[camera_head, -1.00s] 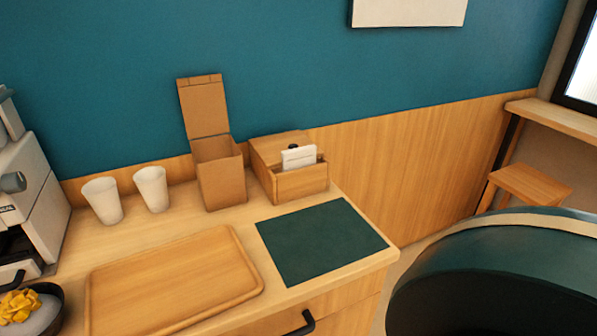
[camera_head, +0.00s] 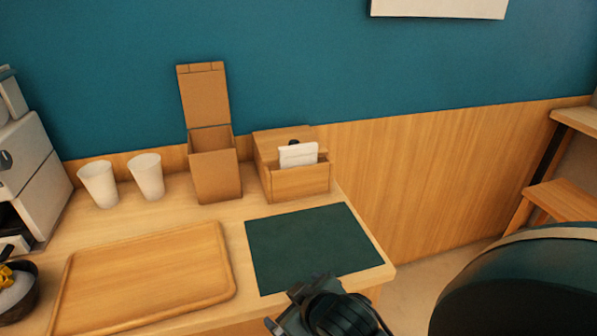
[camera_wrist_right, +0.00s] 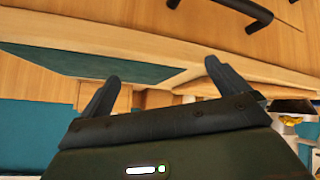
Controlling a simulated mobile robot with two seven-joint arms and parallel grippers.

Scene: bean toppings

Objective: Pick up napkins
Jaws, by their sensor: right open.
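White napkins (camera_head: 298,154) stand upright in the front slot of a wooden napkin box (camera_head: 300,183) at the back right of the counter. My right gripper (camera_wrist_right: 158,80) is open and empty in the right wrist view, with its two dark fingers apart. In the head view part of my right arm (camera_head: 335,312) shows at the bottom, by the counter's front edge and well short of the napkin box. The fingertips do not show clearly there. My left gripper is not in view.
A dark green mat (camera_head: 310,245) lies in front of the napkin box. A wooden tray (camera_head: 150,315) lies to its left. An open cardboard box (camera_head: 215,175) and two white cups (camera_head: 147,177) stand behind the tray.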

